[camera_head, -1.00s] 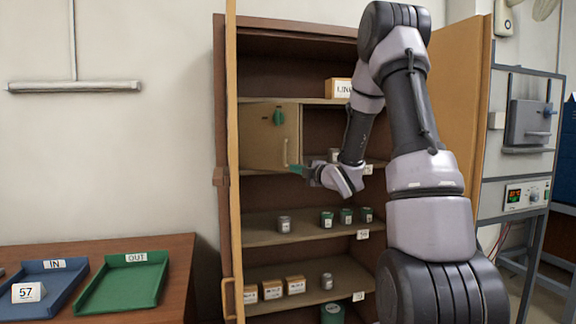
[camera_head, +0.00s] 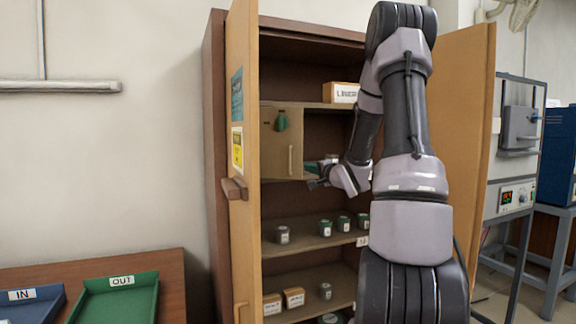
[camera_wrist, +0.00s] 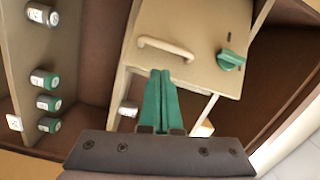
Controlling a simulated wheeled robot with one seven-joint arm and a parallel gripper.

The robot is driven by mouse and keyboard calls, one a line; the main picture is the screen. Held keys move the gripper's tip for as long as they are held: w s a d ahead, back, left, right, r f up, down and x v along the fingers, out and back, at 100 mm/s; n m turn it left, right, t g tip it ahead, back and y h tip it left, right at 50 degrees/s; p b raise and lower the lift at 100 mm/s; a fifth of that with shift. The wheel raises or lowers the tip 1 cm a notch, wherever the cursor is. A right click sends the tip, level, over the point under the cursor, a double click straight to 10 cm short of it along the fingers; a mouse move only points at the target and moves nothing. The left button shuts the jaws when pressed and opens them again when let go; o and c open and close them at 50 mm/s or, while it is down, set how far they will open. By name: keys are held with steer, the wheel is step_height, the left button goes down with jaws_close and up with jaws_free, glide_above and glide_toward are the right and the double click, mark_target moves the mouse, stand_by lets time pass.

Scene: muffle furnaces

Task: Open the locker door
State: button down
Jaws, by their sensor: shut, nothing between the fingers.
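The small beige locker door (camera_head: 277,148) sits in the upper left of the open brown cabinet. It looks closed. It has a pale bar handle (camera_head: 290,160) near its right edge and a green knob or key (camera_head: 282,121) near its top. My gripper (camera_head: 312,176) is just right of the locker's lower right edge in the head view. In the wrist view the green fingers (camera_wrist: 161,80) are shut together and empty. They point at the locker door (camera_wrist: 195,25), just short of the handle (camera_wrist: 166,47), with a small gap in the picture. The green knob (camera_wrist: 231,60) shows to the right.
The cabinet's tall left door (camera_head: 243,200) and right door (camera_head: 460,130) stand open on either side of my arm. Shelves hold several small jars (camera_head: 325,228) and boxes (camera_head: 293,297). A green OUT tray (camera_head: 120,300) lies on the table at left. A furnace (camera_head: 520,125) stands at right.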

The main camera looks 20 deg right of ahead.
mark_target(296, 164)
steer(key=w+m, duration=0.1)
steer(key=w, duration=0.2)
steer(key=w+m, duration=0.1)
steer(key=w, duration=0.3)
steer(key=w+m, duration=0.1)
steer(key=w, duration=0.2)
steer(key=shift+w+a, duration=0.25)
steer(key=shift+a, duration=0.15)
steer(key=s+a, duration=0.7)
steer(key=shift+a, duration=0.2)
